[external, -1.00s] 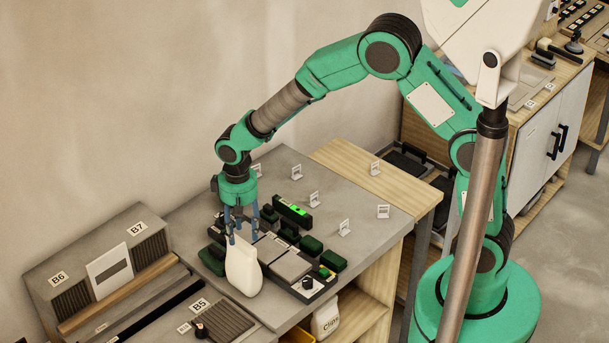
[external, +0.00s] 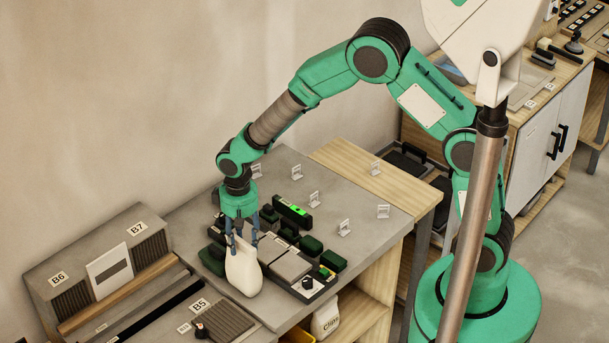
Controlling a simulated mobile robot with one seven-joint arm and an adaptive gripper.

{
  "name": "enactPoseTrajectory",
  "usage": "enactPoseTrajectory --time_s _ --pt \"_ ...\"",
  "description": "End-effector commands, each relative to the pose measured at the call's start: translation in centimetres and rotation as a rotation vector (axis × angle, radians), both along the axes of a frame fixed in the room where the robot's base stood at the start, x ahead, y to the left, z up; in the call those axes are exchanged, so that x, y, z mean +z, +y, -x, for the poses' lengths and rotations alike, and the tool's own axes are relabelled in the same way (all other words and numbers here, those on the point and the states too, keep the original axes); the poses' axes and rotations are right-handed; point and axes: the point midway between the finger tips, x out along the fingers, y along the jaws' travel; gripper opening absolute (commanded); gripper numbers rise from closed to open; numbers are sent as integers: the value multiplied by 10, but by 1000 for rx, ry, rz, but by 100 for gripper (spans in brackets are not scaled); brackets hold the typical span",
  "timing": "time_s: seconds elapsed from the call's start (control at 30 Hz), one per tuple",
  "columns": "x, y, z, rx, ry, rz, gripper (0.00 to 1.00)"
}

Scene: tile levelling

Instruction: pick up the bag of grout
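The white bag (external: 244,275), which looks like the bag of grout, stands upright near the front edge of the grey worktop (external: 285,167). Its top is narrower than its base. My gripper (external: 243,243) points down over the bag, its fingers spread apart at either side of the bag's top. Contact between the fingers and the bag is not visible. The bag's far side is hidden.
Dark green blocks (external: 311,245) and a black level with a bright green vial (external: 293,211) lie close behind and right of the bag. Small white label stands (external: 345,227) dot the worktop. A bag marked "Clips" (external: 326,318) sits on the shelf below.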

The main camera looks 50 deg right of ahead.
Motion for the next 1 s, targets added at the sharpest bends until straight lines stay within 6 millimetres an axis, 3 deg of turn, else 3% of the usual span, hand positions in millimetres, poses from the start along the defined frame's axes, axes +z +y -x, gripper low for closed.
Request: enactPoseTrajectory --time_s 0.03,0.2,0.73,1.0 --pt "0 0 0 0 0 0 29" --pt "0 0 0 0 0 0 0" --pt "5 0 -1 0 -3 -1 0" --pt "28 1 -2 0 -5 -2 0"
